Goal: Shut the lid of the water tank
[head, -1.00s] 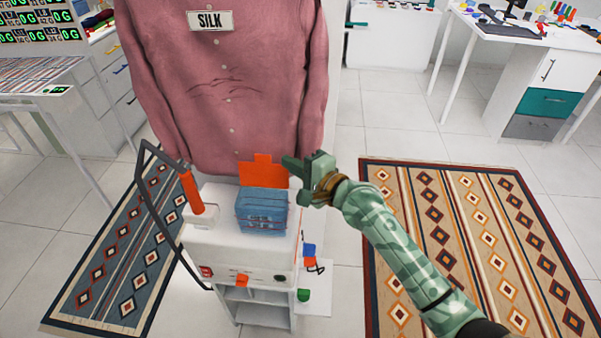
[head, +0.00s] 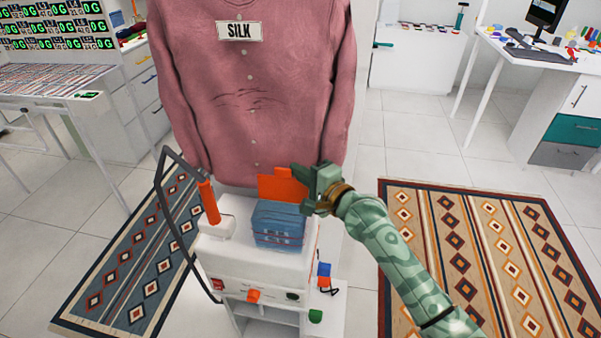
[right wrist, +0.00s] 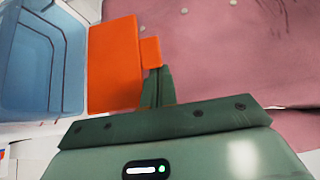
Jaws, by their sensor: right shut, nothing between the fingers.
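The blue see-through water tank (head: 279,224) sits on top of the white steamer unit (head: 250,262). Its orange lid (head: 277,187) stands upright at the tank's back edge, with a small tab on it. My right gripper (head: 300,173) is shut and empty, at the lid's right side near the tab. In the right wrist view the closed fingertips (right wrist: 156,75) are right by the tab of the orange lid (right wrist: 113,65), and I cannot tell if they touch it. The open tank (right wrist: 42,60) shows at the left there. My left gripper is not in view.
A pink shirt (head: 257,110) with a SILK label hangs close behind the lid. An orange-handled steamer wand (head: 209,202) stands left of the tank, with a dark hose looping beside it. Patterned rugs lie on both sides.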

